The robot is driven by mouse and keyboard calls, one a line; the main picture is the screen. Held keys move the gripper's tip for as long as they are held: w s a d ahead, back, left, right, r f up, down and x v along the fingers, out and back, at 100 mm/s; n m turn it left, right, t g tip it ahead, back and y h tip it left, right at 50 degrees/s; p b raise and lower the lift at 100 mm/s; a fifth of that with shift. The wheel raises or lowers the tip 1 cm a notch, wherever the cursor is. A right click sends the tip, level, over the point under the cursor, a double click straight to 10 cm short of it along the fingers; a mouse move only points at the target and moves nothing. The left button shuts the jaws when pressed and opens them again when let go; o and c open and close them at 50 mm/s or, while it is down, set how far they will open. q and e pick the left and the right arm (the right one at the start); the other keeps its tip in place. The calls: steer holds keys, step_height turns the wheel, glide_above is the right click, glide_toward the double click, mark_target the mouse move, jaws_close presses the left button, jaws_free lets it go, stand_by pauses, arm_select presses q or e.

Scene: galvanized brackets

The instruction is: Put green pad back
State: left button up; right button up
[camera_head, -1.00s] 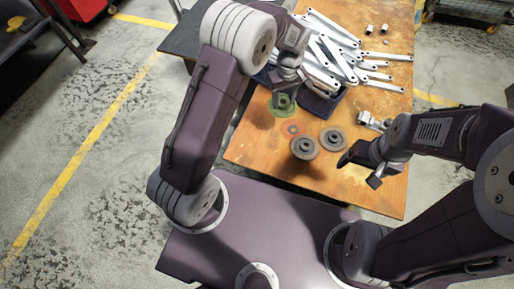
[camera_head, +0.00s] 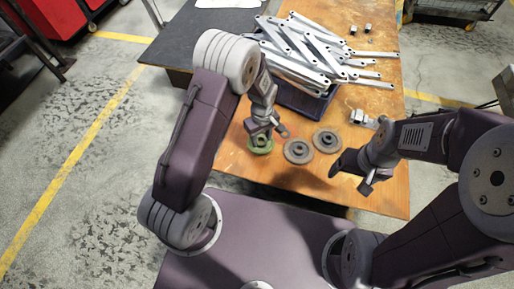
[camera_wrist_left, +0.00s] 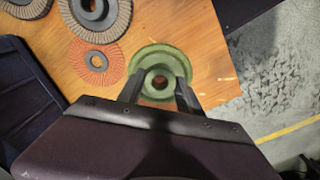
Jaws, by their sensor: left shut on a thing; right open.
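The green pad (camera_head: 260,147) is a round disc with a raised hub and a centre hole, near the left edge of the wooden table. My left gripper (camera_head: 264,130) points down at it and is shut on its hub. In the left wrist view the two fingers (camera_wrist_left: 158,90) grip either side of the hub of the green pad (camera_wrist_left: 160,53). Whether the pad touches the table is hard to tell. My right gripper (camera_head: 350,176) is open and empty over the table's front right part.
Two grey discs (camera_head: 298,151) lie right of the green pad. An orange disc (camera_wrist_left: 97,61) lies beside it, mostly hidden in the head view. A dark blue bin (camera_head: 300,98) of metal brackets stands behind. The table's front edge is near.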

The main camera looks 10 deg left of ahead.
arm_select(q)
steer(key=shift+s+a+f, duration=0.25)
steer(key=shift+a+f, duration=0.2)
steer(key=shift+a, duration=0.25)
step_height(320, 180, down, 4)
steer(key=shift+f+b, duration=0.1)
steer(key=shift+b, duration=1.1)
steer(key=o, duration=1.3)
